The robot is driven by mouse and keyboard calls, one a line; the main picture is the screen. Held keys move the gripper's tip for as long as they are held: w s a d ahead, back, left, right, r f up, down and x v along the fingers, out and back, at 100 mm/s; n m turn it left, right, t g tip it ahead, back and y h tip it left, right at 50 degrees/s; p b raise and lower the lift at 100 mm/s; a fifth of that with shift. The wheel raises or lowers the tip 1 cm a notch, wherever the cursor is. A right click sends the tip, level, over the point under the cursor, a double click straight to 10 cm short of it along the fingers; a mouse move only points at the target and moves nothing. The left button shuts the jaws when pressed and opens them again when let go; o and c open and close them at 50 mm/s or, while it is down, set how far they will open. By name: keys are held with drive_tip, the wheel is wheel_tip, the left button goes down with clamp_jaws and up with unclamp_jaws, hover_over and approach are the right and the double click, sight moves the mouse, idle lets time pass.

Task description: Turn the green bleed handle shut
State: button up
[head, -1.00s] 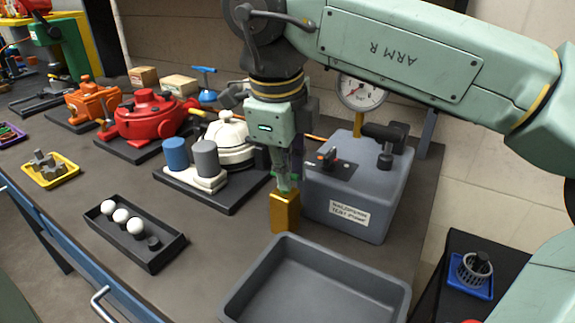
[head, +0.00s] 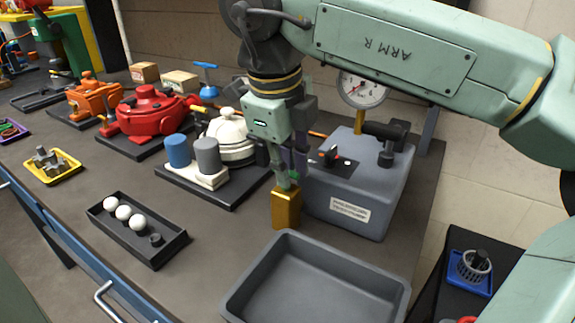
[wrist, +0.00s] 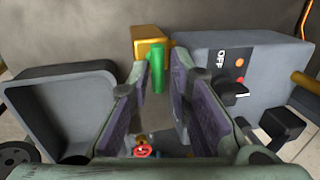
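The green bleed handle (wrist: 155,64) is a short green cylinder beside the brass block (wrist: 150,39). In the head view the brass block (head: 286,209) stands on the bench, and a bit of the green handle (head: 294,174) shows above it, mostly hidden by my fingers. My gripper (wrist: 161,66) points down at the handle. Its two fingers are apart, with the handle in or just beyond the gap between their tips. A gap shows beside the right finger. I cannot tell whether the left finger touches the handle.
A grey test box (head: 358,190) with an OFF-marked switch panel (wrist: 228,68) and a gauge (head: 362,90) stands close on the right. An empty grey tray (head: 318,262) lies in front. Bare bench lies between the tray and a ball tray (head: 137,240).

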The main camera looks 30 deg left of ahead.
drive_tip(key=shift+o, duration=1.1)
drive_tip(key=shift+s, duration=0.1)
wheel_tip(320, 180, up, 7)
drive_tip(key=s, duration=0.1)
drive_tip(key=shift+s+r, duration=0.15)
drive_tip(key=shift+s, duration=0.05)
